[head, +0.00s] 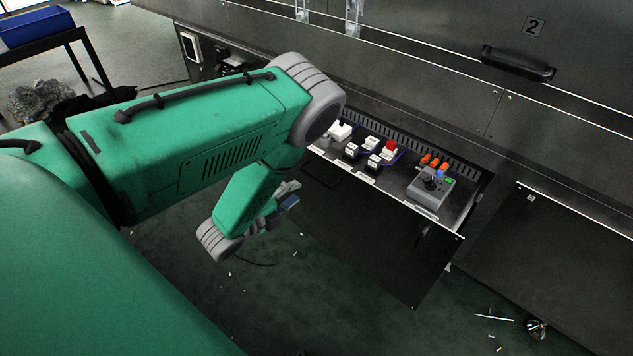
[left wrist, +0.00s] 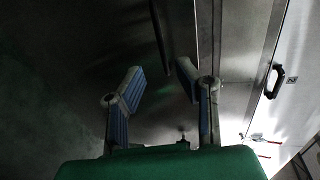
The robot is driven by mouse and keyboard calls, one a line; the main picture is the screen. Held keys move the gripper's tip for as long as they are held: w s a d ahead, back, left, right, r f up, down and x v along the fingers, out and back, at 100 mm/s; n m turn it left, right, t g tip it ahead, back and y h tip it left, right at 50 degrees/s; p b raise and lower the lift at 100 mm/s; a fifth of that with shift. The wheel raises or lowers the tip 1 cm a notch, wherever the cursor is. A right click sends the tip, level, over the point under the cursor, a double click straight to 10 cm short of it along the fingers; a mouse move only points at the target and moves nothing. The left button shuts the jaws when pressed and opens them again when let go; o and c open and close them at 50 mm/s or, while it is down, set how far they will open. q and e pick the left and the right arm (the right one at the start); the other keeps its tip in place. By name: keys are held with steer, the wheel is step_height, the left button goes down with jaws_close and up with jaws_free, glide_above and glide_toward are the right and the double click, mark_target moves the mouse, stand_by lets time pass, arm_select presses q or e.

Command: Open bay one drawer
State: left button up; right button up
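My left arm reaches across the head view, and its gripper (head: 284,203) is partly hidden beside the green forearm. In the left wrist view the two blue-padded fingers (left wrist: 160,88) stand apart with nothing between them. A dark metal panel (left wrist: 150,35) is beyond them, with a dark upright bar (left wrist: 188,72) near the right finger. In the head view a dark front panel (head: 385,235) lies below a shelf edge, with a thin handle-like loop at its upper left. I see no label naming bay one. My right gripper is not in view.
A shelf of switches holds a grey joystick box (head: 430,188) and a red button (head: 389,146). A panel marked 2 (head: 534,26) has a black handle (head: 517,63). A blue bin (head: 35,25) stands far left. Small debris lies on the green floor (head: 330,325).

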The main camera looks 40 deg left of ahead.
mark_target(316, 179)
arm_select(q)
steer(key=shift+b+x, duration=1.35)
steer(key=shift+x, duration=3.25)
jaws_close()
